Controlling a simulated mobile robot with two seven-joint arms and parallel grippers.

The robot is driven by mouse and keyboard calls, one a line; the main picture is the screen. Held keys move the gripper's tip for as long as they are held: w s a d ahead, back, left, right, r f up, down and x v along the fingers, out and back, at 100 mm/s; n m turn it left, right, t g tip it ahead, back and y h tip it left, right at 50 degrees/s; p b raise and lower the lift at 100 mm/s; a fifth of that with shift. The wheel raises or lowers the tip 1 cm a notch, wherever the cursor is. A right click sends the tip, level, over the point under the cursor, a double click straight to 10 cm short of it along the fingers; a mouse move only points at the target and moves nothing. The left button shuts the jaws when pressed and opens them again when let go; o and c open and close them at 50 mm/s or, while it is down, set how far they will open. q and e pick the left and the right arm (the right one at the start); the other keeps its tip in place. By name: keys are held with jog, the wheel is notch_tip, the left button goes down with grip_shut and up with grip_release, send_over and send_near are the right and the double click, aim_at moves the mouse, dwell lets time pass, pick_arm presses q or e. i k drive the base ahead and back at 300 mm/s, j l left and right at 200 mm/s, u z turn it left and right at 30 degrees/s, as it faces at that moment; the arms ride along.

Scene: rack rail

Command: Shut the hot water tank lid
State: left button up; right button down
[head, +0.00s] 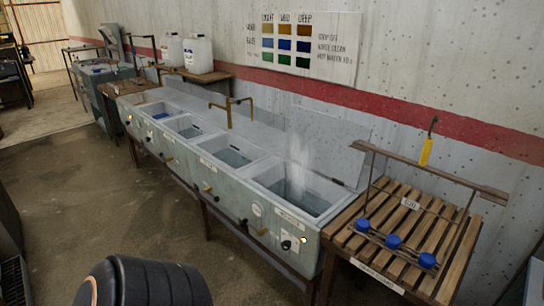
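The hot water tank (318,218) is the rightmost basin of the long grey bench, and pale steam (298,165) rises from its open top. Its lid (335,145) looks like a flat grey panel standing raised at the back edge of the tank, against the wall. Steam partly covers the lid's left side. Neither gripper shows in the head view. A dark rounded part of my own arm shows at the bottom left, far from the lid.
A slatted wooden rack (440,225) with blue-capped pieces (393,242) stands close to the right of the tank. A yellow tag (425,152) hangs above it. Brass taps (229,112) rise behind the other basins. The floor (100,190) in front of the bench is clear.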

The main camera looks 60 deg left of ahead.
aim_at(318, 142)
jog(key=j+u, duration=0.1)
jog(key=u, duration=1.3)
jog(key=i+j, duration=0.1)
jog(key=j, duration=0.25)
jog(key=i+j+u, duration=0.1)
jog(key=j, duration=0.25)
jog(key=i+j, duration=0.8)
jog(key=i, duration=0.15)
